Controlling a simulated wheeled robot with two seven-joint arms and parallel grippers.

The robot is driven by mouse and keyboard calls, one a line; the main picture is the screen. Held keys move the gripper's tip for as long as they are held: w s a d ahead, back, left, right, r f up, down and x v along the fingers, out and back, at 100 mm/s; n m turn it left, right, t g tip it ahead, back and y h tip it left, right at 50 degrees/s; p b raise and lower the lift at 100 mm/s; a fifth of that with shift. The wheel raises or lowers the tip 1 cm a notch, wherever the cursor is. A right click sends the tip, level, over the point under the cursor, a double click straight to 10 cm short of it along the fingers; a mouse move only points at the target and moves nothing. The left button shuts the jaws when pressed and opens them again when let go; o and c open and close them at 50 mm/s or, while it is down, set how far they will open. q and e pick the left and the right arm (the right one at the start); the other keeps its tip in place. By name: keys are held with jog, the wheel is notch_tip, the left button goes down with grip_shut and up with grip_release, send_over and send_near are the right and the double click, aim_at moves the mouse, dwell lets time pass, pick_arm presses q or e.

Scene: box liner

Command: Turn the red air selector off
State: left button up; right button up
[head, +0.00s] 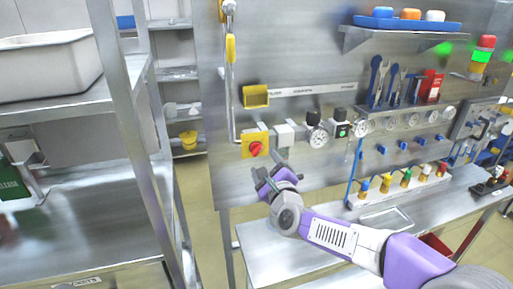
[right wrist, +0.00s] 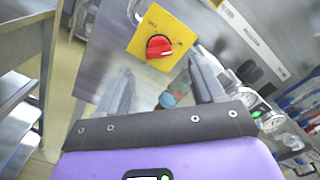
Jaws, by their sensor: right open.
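The red air selector (head: 256,148) is a round red knob on a yellow square plate, mounted on the steel panel left of the gauges. In the right wrist view the red selector (right wrist: 159,47) sits on its yellow plate (right wrist: 140,40), ahead of the fingertips. My right gripper (head: 268,168) is just below the selector in the head view, open and empty. In the right wrist view its two fingers (right wrist: 160,72) stand apart, with the knob beyond and between them, and do not appear to touch it. My left gripper is not in view.
A steel shelf rack (head: 120,110) stands at left. A bench (head: 290,245) with colored-cap bottles is below right.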

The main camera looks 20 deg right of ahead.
aim_at(258, 152)
jog(key=shift+w+a+f+p, duration=0.1)
jog(key=shift+w+p, duration=0.35)
jog(key=shift+w, duration=1.35)
jog(key=shift+w+f+p, duration=0.1)
jog(key=shift+w+p, duration=0.35)
jog(key=shift+w, duration=1.3)
jog(key=shift+c, duration=0.2)
jog(key=c, duration=1)
jog(key=shift+c, duration=0.2)
